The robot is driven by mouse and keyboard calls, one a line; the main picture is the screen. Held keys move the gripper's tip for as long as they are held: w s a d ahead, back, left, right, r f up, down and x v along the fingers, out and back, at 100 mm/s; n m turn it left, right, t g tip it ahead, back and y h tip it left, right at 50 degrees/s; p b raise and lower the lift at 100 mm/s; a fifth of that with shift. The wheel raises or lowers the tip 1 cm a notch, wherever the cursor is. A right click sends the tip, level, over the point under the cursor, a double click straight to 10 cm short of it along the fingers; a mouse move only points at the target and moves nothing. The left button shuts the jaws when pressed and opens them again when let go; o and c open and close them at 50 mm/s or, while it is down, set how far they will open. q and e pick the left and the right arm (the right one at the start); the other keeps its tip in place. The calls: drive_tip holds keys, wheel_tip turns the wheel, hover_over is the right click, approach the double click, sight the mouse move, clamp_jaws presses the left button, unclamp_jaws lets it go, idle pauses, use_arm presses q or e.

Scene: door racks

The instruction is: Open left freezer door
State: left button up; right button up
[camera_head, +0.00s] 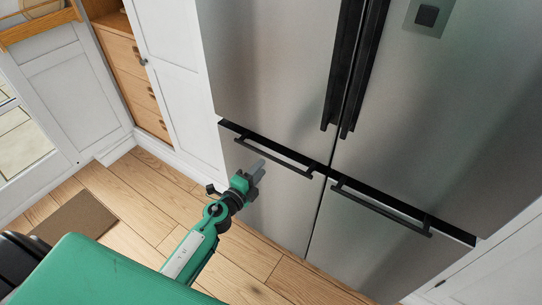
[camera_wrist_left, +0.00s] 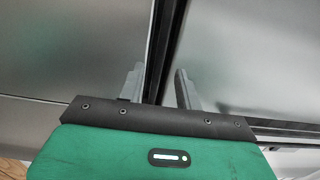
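The left freezer door (camera_head: 270,205) is the lower-left steel panel of the fridge and looks shut. Its black bar handle (camera_head: 272,156) runs along the door's top edge. My left gripper (camera_head: 256,168) is in front of this door, just below the left part of the handle, and appears apart from it. In the left wrist view, the two grey fingers of my left gripper (camera_wrist_left: 158,85) stand apart with nothing held between them. A dark vertical strip shows behind them. My right gripper is in neither view.
The right freezer door (camera_head: 360,250) with its own handle (camera_head: 380,208) is beside it, also shut. Upper fridge doors (camera_head: 270,65) with long vertical handles (camera_head: 355,65) are above. White cabinets (camera_head: 180,70) stand to the left. Wooden floor (camera_head: 130,195) is open in front; a brown mat (camera_head: 75,220) lies left.

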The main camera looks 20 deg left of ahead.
sight(271, 156)
use_arm(q)
drive_tip(key=x, duration=0.7)
clamp_jaws()
